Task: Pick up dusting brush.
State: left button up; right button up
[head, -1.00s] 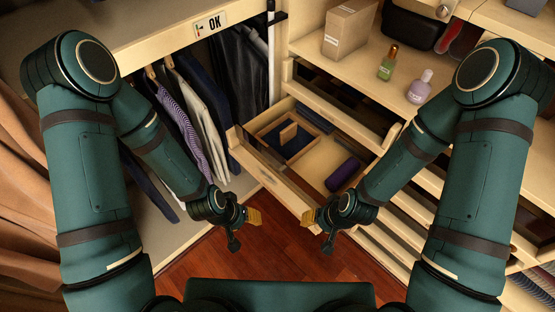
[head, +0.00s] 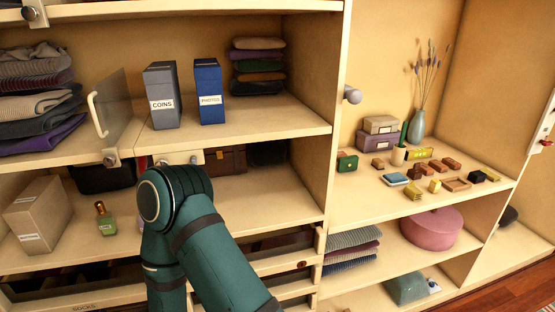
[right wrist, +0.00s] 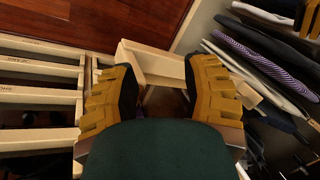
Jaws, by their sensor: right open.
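I cannot make out a dusting brush for certain. In the head view, a slim green upright thing (head: 404,133) rises at a small pale cup (head: 398,156) on the right shelf; what it is, I cannot tell. A dark rounded object (head: 509,215) lies in the far right compartment, too small to identify. My right gripper (right wrist: 163,92) shows in the right wrist view, its two yellow-padded fingers spread apart with nothing held. The open drawer (right wrist: 155,62) is beyond the fingers. My left gripper is out of view.
The right shelf (head: 365,195) holds several small blocks, stacked boxes (head: 380,132) and a vase (head: 417,127). A pink round box (head: 432,229) sits below. Coins (head: 162,96) and photos (head: 208,92) boxes stand on the middle shelf. A glass door with handle (head: 97,114) juts out at left.

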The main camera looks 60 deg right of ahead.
aim_at(404, 130)
jog(key=z, duration=2.85)
